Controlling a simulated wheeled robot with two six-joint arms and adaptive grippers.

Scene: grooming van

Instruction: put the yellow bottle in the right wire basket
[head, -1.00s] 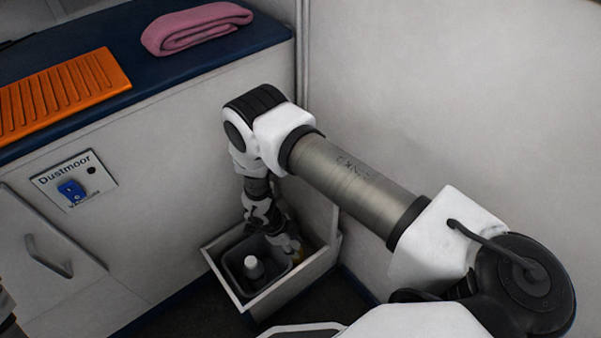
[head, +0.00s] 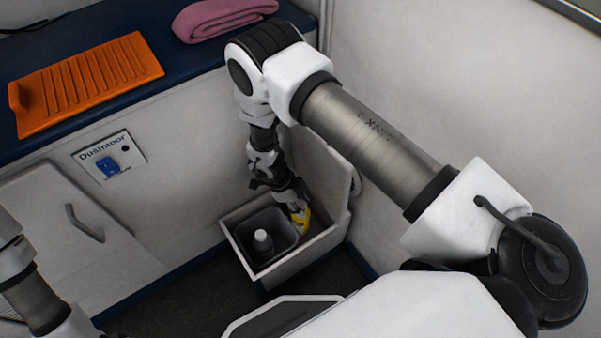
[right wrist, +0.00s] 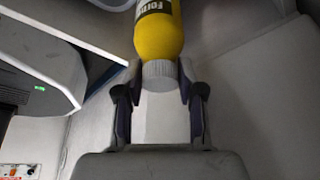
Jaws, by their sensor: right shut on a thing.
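The yellow bottle (head: 301,217) shows as a small yellow patch at my right gripper (head: 295,206), at the right side of an open white bin compartment. In the right wrist view the yellow bottle (right wrist: 158,38) has a white cap and a dark label, partly cut off by the top edge. My right gripper (right wrist: 160,80) is shut on it around the cap. In the head view the arm hides much of the bottle. Only a part of my left arm shows at the lower left; its gripper is out of the picture. I see no wire basket.
The open white compartment (head: 238,262) holds a dark grey tub (head: 256,222) with a white-capped bottle (head: 263,240) inside. A blue-topped counter carries an orange ridged tray (head: 75,88) and a folded pink towel (head: 222,16). A pale wall (head: 450,90) stands at the right.

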